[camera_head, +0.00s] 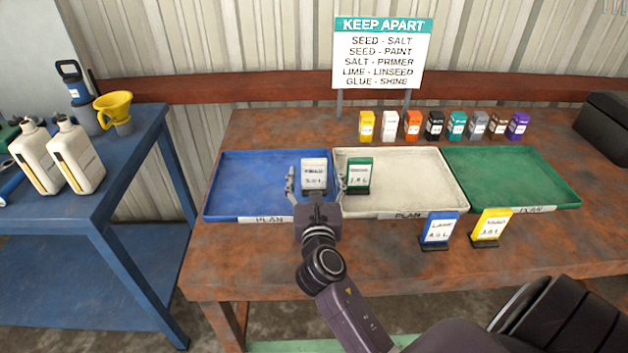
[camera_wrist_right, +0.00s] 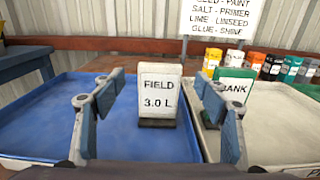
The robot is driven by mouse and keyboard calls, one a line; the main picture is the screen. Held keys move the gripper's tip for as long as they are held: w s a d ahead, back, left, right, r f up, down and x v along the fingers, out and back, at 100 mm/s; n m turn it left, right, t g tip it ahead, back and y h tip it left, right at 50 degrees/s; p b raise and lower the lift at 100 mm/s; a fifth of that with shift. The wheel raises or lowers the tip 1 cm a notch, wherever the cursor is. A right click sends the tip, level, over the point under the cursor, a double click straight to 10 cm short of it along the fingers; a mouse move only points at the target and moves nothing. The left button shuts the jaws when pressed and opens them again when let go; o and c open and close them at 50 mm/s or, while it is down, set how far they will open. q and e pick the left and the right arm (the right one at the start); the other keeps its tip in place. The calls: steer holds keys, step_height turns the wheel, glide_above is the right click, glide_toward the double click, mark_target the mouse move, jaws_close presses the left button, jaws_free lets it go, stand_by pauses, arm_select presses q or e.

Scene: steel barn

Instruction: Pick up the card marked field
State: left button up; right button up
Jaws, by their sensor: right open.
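The white card marked FIELD 3.0 L (camera_head: 314,172) stands upright on a dark foot in the blue tray (camera_head: 240,180), near its right side. It shows large and central in the right wrist view (camera_wrist_right: 158,92). My right gripper (camera_head: 316,182) is open, with its fingers to the left and right of the card. In the right wrist view the open fingers (camera_wrist_right: 160,112) frame the card, which stands beyond them; I see no contact. My left gripper is not in view.
A green-edged card (camera_head: 359,175) stands in the cream tray (camera_head: 420,190), close to my right finger. A green tray (camera_head: 520,180) is to the right. Blue (camera_head: 439,230) and yellow (camera_head: 491,227) cards stand at the front. Several small cartons (camera_head: 435,124) line the back below a sign (camera_head: 382,55).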

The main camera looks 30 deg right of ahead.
mark_target(314, 166)
steer(key=x, duration=0.4)
steer(key=shift+w+d, duration=0.2)
steer(key=shift+w, duration=0.15)
steer(key=shift+s, duration=0.1)
steer(key=shift+c, duration=0.4)
steer(key=c, duration=1.6)
steer(key=shift+o, duration=0.2)
